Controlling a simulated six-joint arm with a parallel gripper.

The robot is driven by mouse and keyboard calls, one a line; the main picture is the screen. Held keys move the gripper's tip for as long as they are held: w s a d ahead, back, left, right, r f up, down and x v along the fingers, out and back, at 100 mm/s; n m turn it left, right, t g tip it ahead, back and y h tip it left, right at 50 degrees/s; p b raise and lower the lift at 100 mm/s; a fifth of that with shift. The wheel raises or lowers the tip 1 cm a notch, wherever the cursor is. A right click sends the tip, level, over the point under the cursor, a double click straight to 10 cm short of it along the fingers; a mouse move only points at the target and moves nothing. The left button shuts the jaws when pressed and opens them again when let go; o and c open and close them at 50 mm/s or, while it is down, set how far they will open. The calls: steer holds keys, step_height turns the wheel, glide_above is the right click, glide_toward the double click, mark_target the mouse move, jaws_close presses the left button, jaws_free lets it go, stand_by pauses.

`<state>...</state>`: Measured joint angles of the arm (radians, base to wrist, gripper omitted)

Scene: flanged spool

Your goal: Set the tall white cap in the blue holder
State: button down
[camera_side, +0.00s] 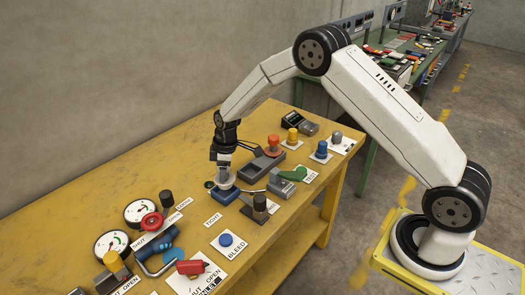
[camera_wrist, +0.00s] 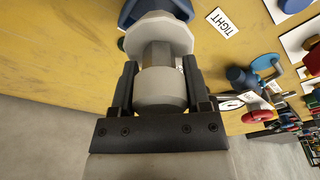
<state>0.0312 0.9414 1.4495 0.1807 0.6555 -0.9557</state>
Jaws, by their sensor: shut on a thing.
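The tall white cap (camera_side: 222,179) is a pale spool with a wide flange at its lower end. In the wrist view the cap (camera_wrist: 160,88) shows its round body between my fingers and its flange beyond them. My gripper (camera_side: 223,160) points down and is shut on the cap's body; its two fingers also show in the wrist view (camera_wrist: 159,68). The blue holder (camera_side: 224,196) is directly below the cap in the side view. In the wrist view the holder (camera_wrist: 128,14) is partly hidden behind the flange. I cannot tell whether the flange touches the holder.
A grey block with a green lever (camera_side: 292,174) and a dark knob (camera_side: 260,202) stand close right of the holder. A red knob (camera_side: 273,142) is behind them. Gauges (camera_side: 140,212) and a red handwheel (camera_side: 152,221) are at the left. The table's back-left area is bare.

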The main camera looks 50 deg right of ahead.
steer(key=shift+w, duration=0.1)
steer(key=shift+w+f, duration=0.2)
steer(key=shift+f, duration=1.6)
steer(key=shift+f, duration=0.35)
steer(key=shift+c, duration=0.3)
jaws_free()
steer(key=shift+s+d+r, duration=0.2)
steer(key=shift+s+r, duration=0.05)
steer(key=shift+r, duration=1.85)
steer(key=shift+s+d+r, duration=0.2)
steer(key=shift+d+r, duration=0.05)
steer(key=shift+r, duration=1.8)
steer(key=shift+s+d+r, duration=0.2)
steer(key=shift+s+r, duration=0.05)
steer(key=shift+r, duration=1.85)
